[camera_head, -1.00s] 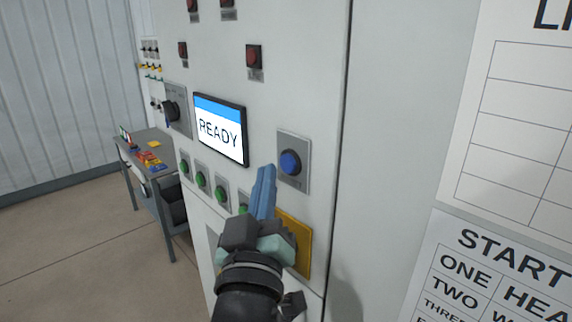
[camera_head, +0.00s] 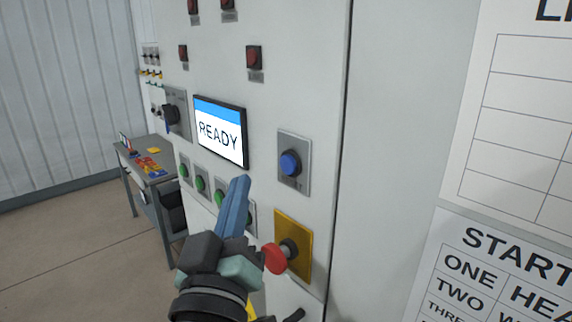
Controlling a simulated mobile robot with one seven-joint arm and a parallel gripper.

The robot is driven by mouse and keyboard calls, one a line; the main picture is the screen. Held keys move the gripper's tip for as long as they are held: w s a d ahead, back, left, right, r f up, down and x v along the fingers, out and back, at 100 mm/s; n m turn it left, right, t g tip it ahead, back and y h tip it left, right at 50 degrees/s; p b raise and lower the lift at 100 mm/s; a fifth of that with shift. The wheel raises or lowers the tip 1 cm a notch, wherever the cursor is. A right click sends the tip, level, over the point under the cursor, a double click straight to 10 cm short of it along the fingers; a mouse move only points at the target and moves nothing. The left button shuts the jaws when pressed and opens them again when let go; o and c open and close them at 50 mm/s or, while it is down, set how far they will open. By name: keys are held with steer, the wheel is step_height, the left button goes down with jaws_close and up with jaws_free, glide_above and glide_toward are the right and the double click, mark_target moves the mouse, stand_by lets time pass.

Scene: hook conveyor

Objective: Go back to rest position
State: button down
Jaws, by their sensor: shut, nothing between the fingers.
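My gripper (camera_head: 237,190) is in front of the control cabinet with its blue fingers together and nothing between them. Its tips point up, just below the screen (camera_head: 220,130), which reads READY. The blue button (camera_head: 290,163) on its grey plate is to the right of the fingertips, apart from them. A red mushroom button (camera_head: 276,258) on a yellow plate (camera_head: 293,231) is to the right of my wrist. Several green buttons (camera_head: 201,184) run in a row below the screen. My gripper hides part of this row.
Dark red lamps (camera_head: 254,57) and a rotary switch (camera_head: 171,114) are on the cabinet face. A grey table (camera_head: 140,158) with small coloured items stands at the left, with open floor (camera_head: 80,245) before it. Printed sheets (camera_head: 515,262) hang at the right.

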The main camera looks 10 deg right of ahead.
steer(key=s+r+m+t+y+b, duration=0.1)
steer(key=s+r+t+y+b, duration=0.1)
steer(key=s+r, duration=0.4)
steer(key=s+d+r+m+t+y+b, duration=0.1)
steer(key=s+r+t, duration=0.3)
steer(key=r, duration=0.7)
steer(key=s+m+y+b, duration=0.1)
steer(key=s, duration=0.1)
steer(key=shift+s, duration=0.35)
